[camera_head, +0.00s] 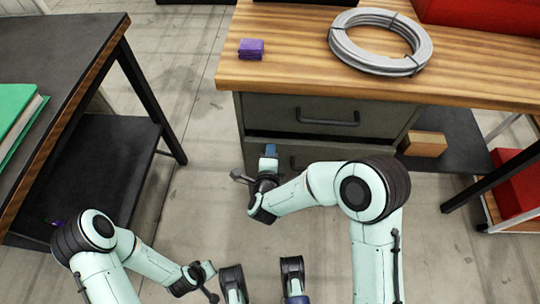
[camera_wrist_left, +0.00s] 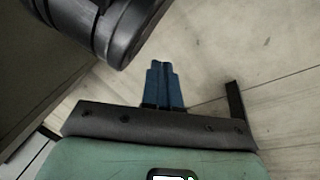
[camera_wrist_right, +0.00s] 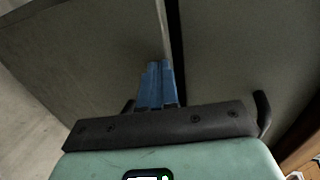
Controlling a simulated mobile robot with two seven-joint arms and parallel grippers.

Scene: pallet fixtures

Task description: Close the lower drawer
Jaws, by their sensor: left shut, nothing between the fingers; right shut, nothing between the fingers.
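The lower drawer (camera_head: 315,154) is the grey front under the upper drawer (camera_head: 270,112) of the wooden-topped workbench. A dark gap shows above its top edge, so it stands a little out; my right arm hides part of it. My right gripper (camera_head: 270,150) is shut and empty, at the left part of the lower drawer. In the right wrist view its blue fingertips (camera_wrist_right: 158,65) overlap the lower drawer front (camera_wrist_right: 90,50), near its pale edge; contact cannot be told. My left gripper (camera_wrist_left: 160,65) is shut and empty above the floor, away from the drawers.
The bench top (camera_head: 290,78) carries a purple block (camera_head: 251,48) and a grey cable coil (camera_head: 345,52). A dark table (camera_head: 60,45) stands at the left. A wooden block (camera_head: 424,144) lies on the shelf right of the drawers. Floor (camera_head: 195,110) between the tables is clear.

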